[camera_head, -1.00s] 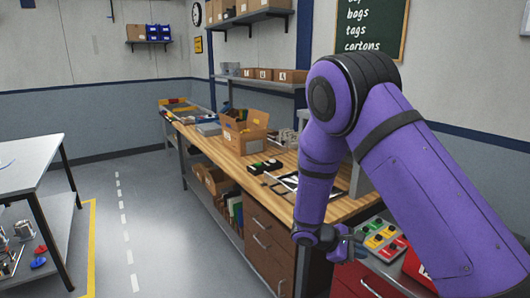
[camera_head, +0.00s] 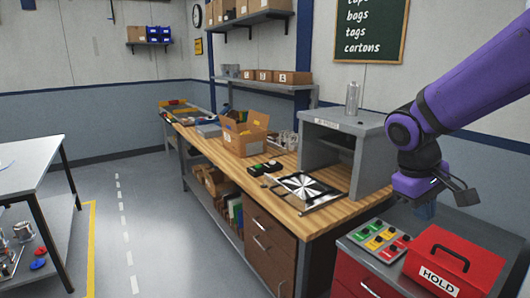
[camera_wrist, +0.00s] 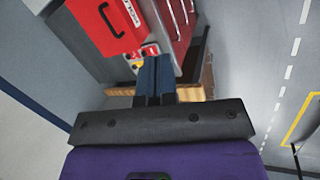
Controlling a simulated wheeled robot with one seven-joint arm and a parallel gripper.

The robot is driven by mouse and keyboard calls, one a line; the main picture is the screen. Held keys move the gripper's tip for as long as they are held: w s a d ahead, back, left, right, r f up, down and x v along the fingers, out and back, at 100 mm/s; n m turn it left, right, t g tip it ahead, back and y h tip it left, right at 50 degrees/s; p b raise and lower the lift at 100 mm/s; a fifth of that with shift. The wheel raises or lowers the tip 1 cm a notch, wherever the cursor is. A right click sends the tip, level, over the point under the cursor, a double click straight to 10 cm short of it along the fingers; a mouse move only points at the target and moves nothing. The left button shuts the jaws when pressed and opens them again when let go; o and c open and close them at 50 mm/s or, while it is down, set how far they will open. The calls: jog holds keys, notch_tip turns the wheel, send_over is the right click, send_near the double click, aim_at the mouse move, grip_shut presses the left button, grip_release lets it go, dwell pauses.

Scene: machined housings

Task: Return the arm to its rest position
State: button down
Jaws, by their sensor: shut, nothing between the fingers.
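My purple arm comes in from the right edge of the head view, raised and folded. My gripper (camera_head: 426,211) hangs at its end above the right cabinet, left of and above the red HOLD box (camera_head: 454,262). In the wrist view the blue fingers of my gripper (camera_wrist: 154,72) are together with nothing between them. The red box (camera_wrist: 108,22) also shows there, beyond the fingers.
A red cabinet (camera_head: 352,279) bears a panel of coloured buttons (camera_head: 379,240). The wooden workbench (camera_head: 255,205) carries a grey hood (camera_head: 330,142), a patterned board (camera_head: 303,187) and an open carton (camera_head: 243,138). The floor aisle (camera_head: 150,215) on the left is clear.

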jog(key=s+r+m+t+y, duration=0.2)
jog(key=s+r, duration=0.2)
jog(key=s, duration=0.3)
jog(key=s+r+m+t+y, duration=0.1)
jog(key=s+r+t, duration=0.2)
jog(key=s, duration=0.4)
jog(key=shift+s+a+r+m+y, duration=0.35)
jog(key=shift+s+r+m+y, duration=0.05)
jog(key=shift+r, duration=0.5)
